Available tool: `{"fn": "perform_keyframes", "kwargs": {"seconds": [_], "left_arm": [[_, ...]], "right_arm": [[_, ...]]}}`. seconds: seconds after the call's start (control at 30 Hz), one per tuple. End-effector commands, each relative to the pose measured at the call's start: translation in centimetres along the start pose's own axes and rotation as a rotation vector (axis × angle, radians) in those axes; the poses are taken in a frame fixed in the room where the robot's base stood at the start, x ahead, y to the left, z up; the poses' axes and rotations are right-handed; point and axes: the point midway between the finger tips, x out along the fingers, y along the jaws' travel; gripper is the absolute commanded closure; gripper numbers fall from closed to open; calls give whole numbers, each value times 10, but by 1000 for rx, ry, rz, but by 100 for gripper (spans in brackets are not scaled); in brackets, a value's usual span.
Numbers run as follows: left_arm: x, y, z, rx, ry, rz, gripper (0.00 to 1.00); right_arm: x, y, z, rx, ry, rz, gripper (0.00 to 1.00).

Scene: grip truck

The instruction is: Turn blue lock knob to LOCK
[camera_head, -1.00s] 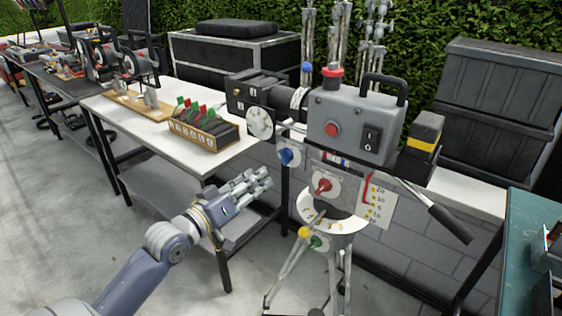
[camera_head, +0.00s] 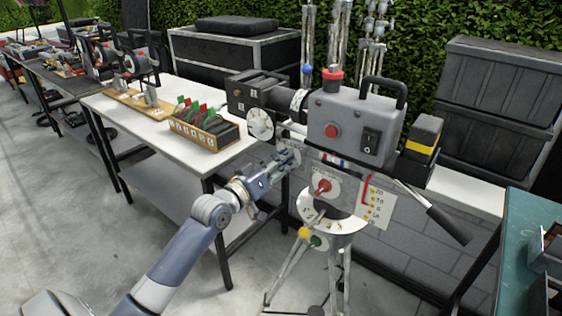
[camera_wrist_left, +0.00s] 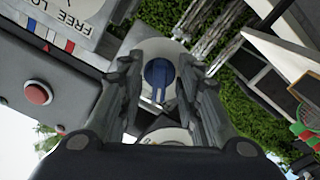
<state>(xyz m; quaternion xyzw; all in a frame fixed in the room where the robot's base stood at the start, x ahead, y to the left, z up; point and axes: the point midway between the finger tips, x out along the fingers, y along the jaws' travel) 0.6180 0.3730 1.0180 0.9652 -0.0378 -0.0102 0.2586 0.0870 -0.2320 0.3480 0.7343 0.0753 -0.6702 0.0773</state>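The blue lock knob (camera_wrist_left: 158,73) sits on a round pale plate in the left wrist view, between the two fingers of my left gripper (camera_wrist_left: 160,85). The fingers are apart, one on each side of it; I cannot tell whether they touch it. In the head view my left gripper (camera_head: 288,158) is at the left side of the camera rig and hides the blue knob. A panel lettered "FREE LO" (camera_wrist_left: 75,22) shows at the upper left of the wrist view, its text cut off by the edge. My right gripper is not in view.
The grey camera body (camera_head: 350,122) has a red button (camera_head: 332,131) and a black pan handle (camera_head: 449,224). A red knob (camera_head: 321,187) is just right of my gripper. A white table (camera_head: 160,128) stands behind left; a teal table (camera_head: 520,215) is at right.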

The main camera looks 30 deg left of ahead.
Motion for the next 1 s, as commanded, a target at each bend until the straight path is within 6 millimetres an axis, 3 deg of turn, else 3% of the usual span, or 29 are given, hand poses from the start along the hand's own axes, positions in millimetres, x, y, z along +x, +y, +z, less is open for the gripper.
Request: {"fn": "perform_keyframes", "kwargs": {"seconds": [0.27, 0.4, 0.73, 1.0], "left_arm": [[1, 0, 0, 0, 0, 0, 68], [1, 0, 0, 0, 0, 0, 97], [1, 0, 0, 28, -1, 0, 97], [1, -1, 0, 172, -3, -1, 97]], "right_arm": [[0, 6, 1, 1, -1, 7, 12], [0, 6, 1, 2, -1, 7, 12], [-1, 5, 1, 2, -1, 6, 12], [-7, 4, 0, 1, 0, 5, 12]]}}
